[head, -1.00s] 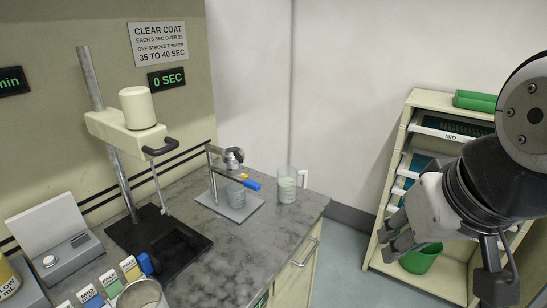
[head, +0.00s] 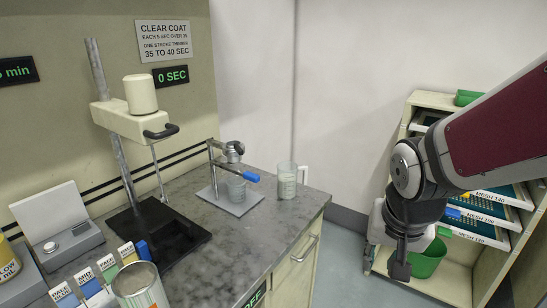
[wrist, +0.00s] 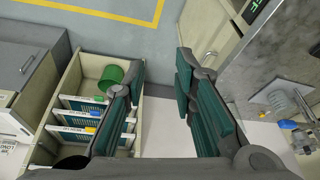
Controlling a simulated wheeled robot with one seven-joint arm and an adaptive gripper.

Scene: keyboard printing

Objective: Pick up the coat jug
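The coat jug, a clear cup with a pale handle and greyish liquid inside (head: 287,181), stands upright near the right edge of the grey counter in the head view. My gripper (head: 400,268) hangs well to the right of the counter in the head view, over the floor and in front of the shelf, apart from the jug. In the wrist view its two green-padded fingers (wrist: 160,75) are spread wide with nothing between them. Clear items show at the right edge of the wrist view, but I cannot tell which is the jug.
A clamp stand with a blue handle (head: 251,177) and a clear cup (head: 236,187) stands just left of the jug. A mixer (head: 139,110) stands further left, with an open can (head: 140,288) in front. A shelf (head: 441,286) with mesh trays and a green bin (head: 428,262) is at right.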

